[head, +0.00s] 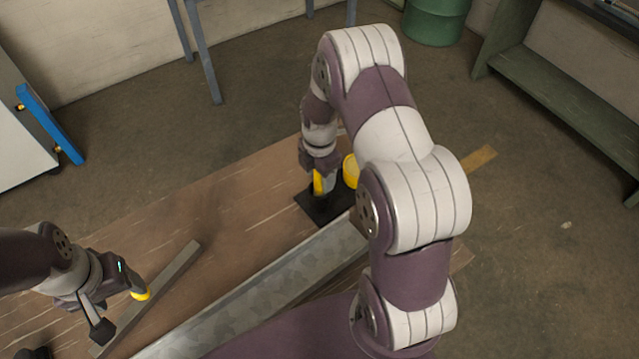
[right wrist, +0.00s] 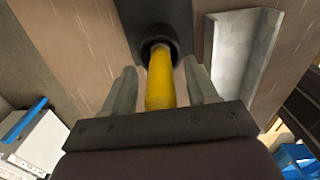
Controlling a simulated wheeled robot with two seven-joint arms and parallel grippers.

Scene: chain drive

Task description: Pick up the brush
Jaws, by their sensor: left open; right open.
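The brush appears to be the upright yellow handle (head: 319,183) on a black base (head: 322,207) near the table's far edge. In the right wrist view the handle (right wrist: 160,82) stands in a dark round socket (right wrist: 158,40). Its lower end is hidden in the socket; no bristles show. My right gripper (head: 319,170) is above the base, its open fingers on either side of the handle, with a visible gap at each side. My left gripper (head: 120,308) is open over the near left of the table, beside a small yellow object (head: 141,295).
A grey metal channel (head: 255,290) runs diagonally along the table (head: 215,225). A thin grey bar (head: 165,280) lies near my left gripper. A yellow round object (head: 351,170) is just right of the handle, partly hidden by my right arm.

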